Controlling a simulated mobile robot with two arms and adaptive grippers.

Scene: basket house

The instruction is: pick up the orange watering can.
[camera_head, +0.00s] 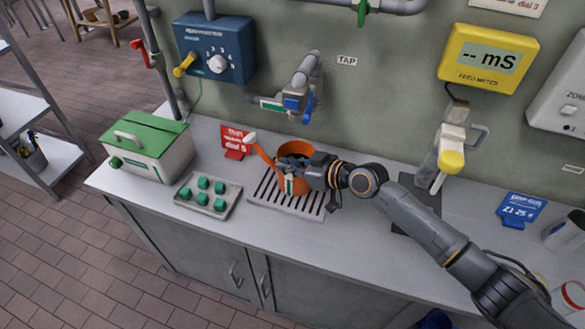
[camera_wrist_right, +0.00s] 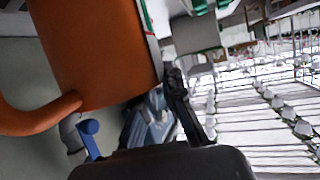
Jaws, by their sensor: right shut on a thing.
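The orange watering can (camera_head: 298,148) is above or on the slotted drain grate (camera_head: 286,209), under the tap. I cannot tell whether the can's base touches the grate. In the right wrist view the can's orange body (camera_wrist_right: 95,50) fills the upper left, tilted in the picture, close against a dark finger. My left gripper is not in view.
The tap (camera_head: 297,98) with a blue lever is just behind the can. A red sign (camera_head: 235,140) stands left of it. A tray with green pieces (camera_head: 208,196) and a green-lidded box (camera_head: 150,143) are further left. The counter front is clear.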

